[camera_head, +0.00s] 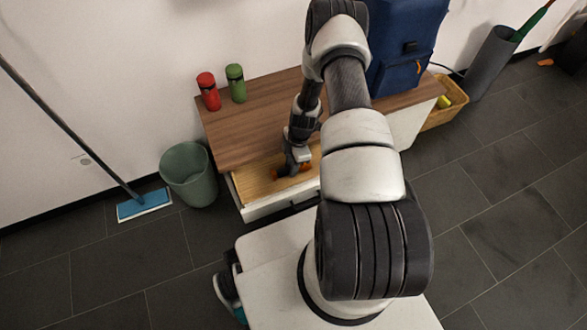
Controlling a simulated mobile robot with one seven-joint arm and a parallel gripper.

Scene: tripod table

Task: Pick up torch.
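A white cabinet with a brown wood top (250,125) stands against the wall, and its front drawer (255,187) is pulled open. My gripper (292,172) points down into the drawer. Small orange and dark parts (306,168) show at its fingertips; they may belong to the torch, but they are too small and covered to be sure. I cannot tell whether the fingers are open or shut on anything. No other thing in view is clearly a torch.
A red bottle (208,91) and a green bottle (236,83) stand on the cabinet top, with a blue backpack (405,55) at its right. A green bin (190,176), a blue mop head (144,204) and a wicker basket (447,103) are on the floor.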

